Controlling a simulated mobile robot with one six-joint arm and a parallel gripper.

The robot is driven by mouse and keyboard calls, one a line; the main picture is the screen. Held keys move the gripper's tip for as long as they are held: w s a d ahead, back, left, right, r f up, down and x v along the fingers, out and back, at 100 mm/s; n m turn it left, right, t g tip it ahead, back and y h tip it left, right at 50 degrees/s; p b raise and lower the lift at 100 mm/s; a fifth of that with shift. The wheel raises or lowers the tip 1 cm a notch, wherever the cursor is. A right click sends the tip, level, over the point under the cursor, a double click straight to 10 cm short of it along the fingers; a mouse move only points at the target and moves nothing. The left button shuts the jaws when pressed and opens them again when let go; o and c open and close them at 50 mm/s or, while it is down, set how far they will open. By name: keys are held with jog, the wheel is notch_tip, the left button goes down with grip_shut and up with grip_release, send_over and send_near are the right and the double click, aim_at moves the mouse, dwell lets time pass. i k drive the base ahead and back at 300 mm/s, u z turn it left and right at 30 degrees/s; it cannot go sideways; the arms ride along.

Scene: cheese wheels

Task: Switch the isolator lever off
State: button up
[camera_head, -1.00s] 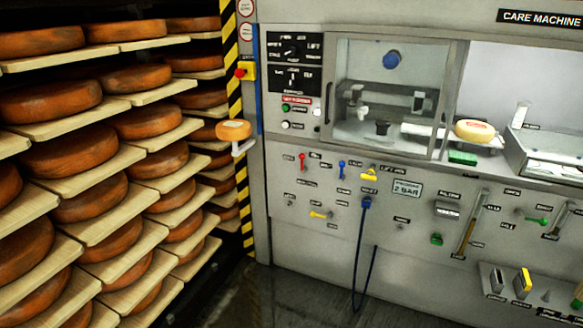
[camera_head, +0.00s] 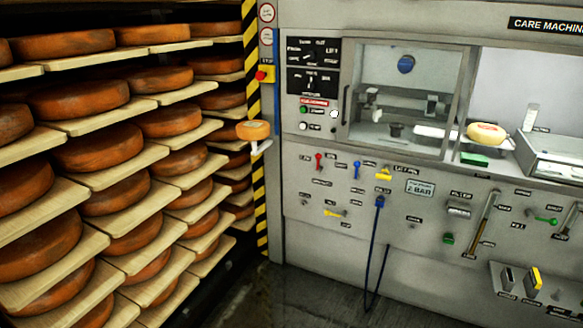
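The care machine's front panel (camera_head: 325,250) fills the right half of the view. I cannot read which control is the isolator lever. A small red lever (camera_head: 318,160) stands upright at the panel's left, with a blue lever (camera_head: 357,170) and a yellow lever (camera_head: 387,174) to its right. Another yellow lever (camera_head: 333,213) lies sideways lower down. A green lever (camera_head: 546,220) lies sideways at the right. Two black plates with rotary switches (camera_head: 311,51) are at the upper left of the machine. My gripper is not in view.
Racks of orange cheese wheels (camera_head: 105,147) on boards fill the left. A small cheese on a bracket (camera_head: 253,130) sticks out beside the striped post (camera_head: 252,100). A blue hose (camera_head: 376,250) hangs from the panel to the floor. Dark floor (camera_head: 300,300) in front looks free.

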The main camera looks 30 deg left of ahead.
aim_at(319, 169)
jog(key=u, duration=0.95)
jog(key=k, duration=0.95)
jog(key=i, duration=0.9)
